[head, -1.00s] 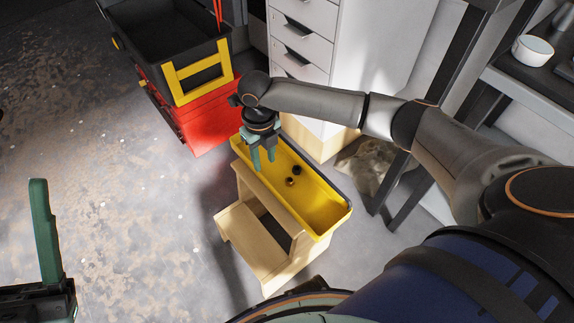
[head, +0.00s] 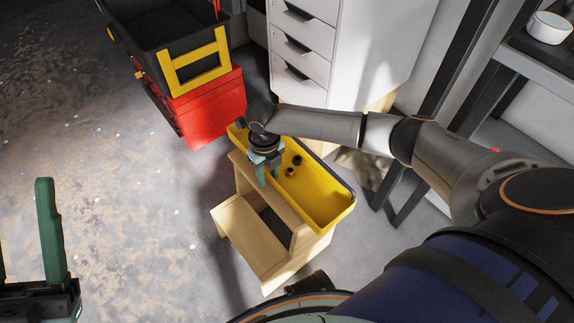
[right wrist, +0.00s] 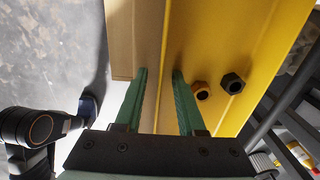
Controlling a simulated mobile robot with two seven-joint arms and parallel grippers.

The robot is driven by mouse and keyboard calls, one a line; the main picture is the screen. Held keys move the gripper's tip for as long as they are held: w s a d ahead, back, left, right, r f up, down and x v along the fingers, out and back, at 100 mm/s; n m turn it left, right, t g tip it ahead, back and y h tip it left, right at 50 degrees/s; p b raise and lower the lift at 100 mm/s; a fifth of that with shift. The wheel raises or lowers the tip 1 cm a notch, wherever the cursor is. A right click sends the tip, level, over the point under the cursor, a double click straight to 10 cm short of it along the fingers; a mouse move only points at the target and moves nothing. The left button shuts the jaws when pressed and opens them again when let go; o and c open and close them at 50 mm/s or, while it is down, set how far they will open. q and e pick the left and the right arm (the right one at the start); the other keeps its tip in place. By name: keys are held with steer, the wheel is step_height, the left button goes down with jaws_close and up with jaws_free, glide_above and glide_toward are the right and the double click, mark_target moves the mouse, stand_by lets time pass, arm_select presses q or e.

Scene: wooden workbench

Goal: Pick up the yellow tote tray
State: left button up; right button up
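The yellow tote tray (head: 325,200) lies on top of a wooden step stool (head: 246,235). It holds a brass-coloured nut (head: 290,172) and a black nut (head: 297,160). My right gripper (head: 268,180) points down at the tray's left long side. In the right wrist view, the tray's long edge (right wrist: 188,40) runs between the two green fingers, which stand apart with gaps beside the wall. The right finger is on the nuts' side, the left one over the wood. My left gripper (head: 22,212) is at the lower left, empty and partly cut off, fingers apart.
A red toolbox (head: 208,108) with a black open bin (head: 165,30) above it stands behind the stool at left. A white drawer cabinet (head: 345,50) is behind the tray. Dark shelf legs (head: 440,110) stand at right. The floor at left is clear.

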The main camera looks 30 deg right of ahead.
jaws_close()
steer(key=shift+r, duration=0.1)
stand_by(1.2)
